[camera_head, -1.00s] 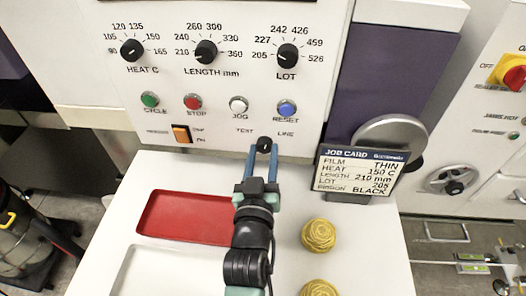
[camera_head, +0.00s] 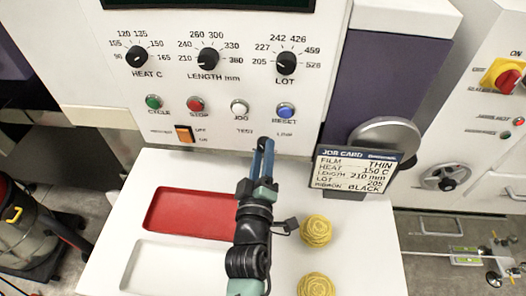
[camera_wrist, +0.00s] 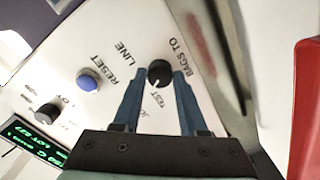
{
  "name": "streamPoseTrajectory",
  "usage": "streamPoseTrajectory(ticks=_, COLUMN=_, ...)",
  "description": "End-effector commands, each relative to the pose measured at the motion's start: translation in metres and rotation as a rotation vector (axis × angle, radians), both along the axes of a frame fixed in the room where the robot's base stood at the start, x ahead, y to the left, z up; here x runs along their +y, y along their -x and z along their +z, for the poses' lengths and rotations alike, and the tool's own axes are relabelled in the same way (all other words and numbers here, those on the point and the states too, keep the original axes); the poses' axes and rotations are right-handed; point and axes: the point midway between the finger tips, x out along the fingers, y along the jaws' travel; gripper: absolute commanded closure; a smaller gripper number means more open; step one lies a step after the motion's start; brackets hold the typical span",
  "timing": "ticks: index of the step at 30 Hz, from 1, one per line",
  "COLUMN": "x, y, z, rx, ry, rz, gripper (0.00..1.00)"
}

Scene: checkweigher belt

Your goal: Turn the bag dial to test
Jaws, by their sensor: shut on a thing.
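The bag dial (camera_wrist: 160,70) is a small black round knob on the white panel under the words BAGS TO, with LINE and TEST printed around it. In the wrist view it sits between the tips of my two blue fingers. A small white mark on its rim faces the TEST label. My gripper (camera_wrist: 160,77) is shut on the dial, one finger on each side. In the head view my gripper (camera_head: 264,146) reaches the panel's lower edge, and the fingers mostly hide the dial.
Above are the blue RESET button (camera_head: 285,110), the white JOG button (camera_head: 240,107) and the LOT dial (camera_head: 286,64). A job card (camera_head: 355,168) stands to the right. A red tray (camera_head: 190,213) and yellow rolls (camera_head: 315,231) lie on the white table.

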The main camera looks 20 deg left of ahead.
Motion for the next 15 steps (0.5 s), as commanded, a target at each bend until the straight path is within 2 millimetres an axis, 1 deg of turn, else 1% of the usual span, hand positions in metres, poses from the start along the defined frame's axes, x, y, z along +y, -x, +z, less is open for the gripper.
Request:
streamPoseTrajectory(ticks=6, x=-0.0003, y=0.0002, z=-0.0014, rx=-0.009, ry=0.044, rz=-0.001, gripper=1.0)
streamPoseTrajectory(ticks=15, x=-0.0003, y=0.0002, z=-0.0017, rx=-0.012, ry=0.054, rz=-0.001, gripper=1.0)
